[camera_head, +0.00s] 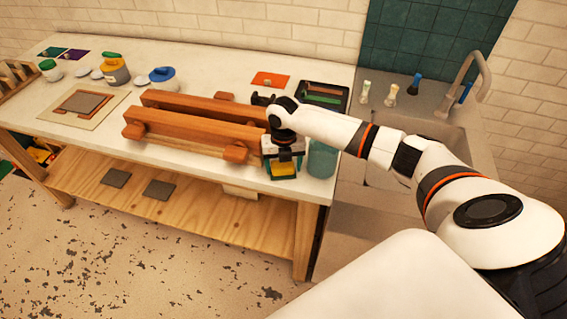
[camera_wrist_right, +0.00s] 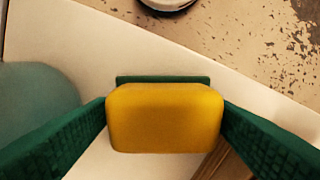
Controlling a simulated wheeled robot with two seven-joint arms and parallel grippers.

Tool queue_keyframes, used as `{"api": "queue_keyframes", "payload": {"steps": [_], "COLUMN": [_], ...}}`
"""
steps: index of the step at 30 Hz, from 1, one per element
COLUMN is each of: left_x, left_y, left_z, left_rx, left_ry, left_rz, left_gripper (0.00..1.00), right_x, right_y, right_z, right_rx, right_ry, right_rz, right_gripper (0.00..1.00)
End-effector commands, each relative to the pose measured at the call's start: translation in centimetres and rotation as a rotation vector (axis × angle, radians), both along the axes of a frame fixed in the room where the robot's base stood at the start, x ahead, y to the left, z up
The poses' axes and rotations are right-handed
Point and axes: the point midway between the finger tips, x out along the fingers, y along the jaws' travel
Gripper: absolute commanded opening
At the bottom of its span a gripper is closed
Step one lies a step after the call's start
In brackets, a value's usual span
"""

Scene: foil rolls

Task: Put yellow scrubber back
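The yellow scrubber (camera_head: 284,169) is at the front edge of the counter, below my right gripper (camera_head: 283,160). In the right wrist view the yellow scrubber (camera_wrist_right: 165,118) sits between the two green fingers of my right gripper (camera_wrist_right: 164,112), which meet its left and right sides. A dark green strip (camera_wrist_right: 163,79) shows just beyond the scrubber's far edge; I cannot tell if it is part of it. Whether the scrubber touches the counter cannot be told. My left gripper is not in view.
A teal container (camera_head: 322,158) stands right beside the gripper. A wooden clamp-like frame (camera_head: 190,128) lies to the left. A black tray (camera_head: 322,97) and an orange card (camera_head: 270,79) lie behind. The sink and faucet (camera_head: 470,75) are at right.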

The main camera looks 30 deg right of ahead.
Motion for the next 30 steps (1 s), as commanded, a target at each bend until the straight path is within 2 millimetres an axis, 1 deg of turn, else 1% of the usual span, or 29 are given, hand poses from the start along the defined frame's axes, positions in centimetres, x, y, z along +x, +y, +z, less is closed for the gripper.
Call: {"api": "queue_keyframes", "payload": {"steps": [8, 11, 13, 17, 24, 27, 30], "left_x": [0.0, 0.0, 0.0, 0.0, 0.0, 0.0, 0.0], "left_y": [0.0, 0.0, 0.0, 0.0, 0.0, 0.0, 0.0], "left_z": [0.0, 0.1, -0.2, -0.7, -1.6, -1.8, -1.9], "left_rx": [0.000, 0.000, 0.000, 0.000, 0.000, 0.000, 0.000], "left_ry": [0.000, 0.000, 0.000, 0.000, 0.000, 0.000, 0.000], "left_rz": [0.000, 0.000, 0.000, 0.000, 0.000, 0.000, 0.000], "left_gripper": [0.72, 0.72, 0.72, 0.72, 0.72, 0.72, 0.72], "right_x": [0.0, 0.0, 0.1, 0.1, 0.1, 0.1, 0.1], "right_y": [0.0, 0.0, 0.0, 0.0, 0.0, 0.0, 0.0], "right_z": [0.0, 0.5, 1.2, 3.6, 8.8, 10.4, 11.6], "right_rx": [0.000, 0.001, 0.001, 0.000, 0.000, 0.001, 0.002], "right_ry": [0.001, 0.000, -0.002, -0.005, -0.004, -0.002, -0.001], "right_rz": [0.000, 0.000, -0.001, 0.002, 0.000, -0.001, 0.000], "right_gripper": [0.81, 0.81, 0.81, 0.81, 0.81, 0.81, 0.81]}}
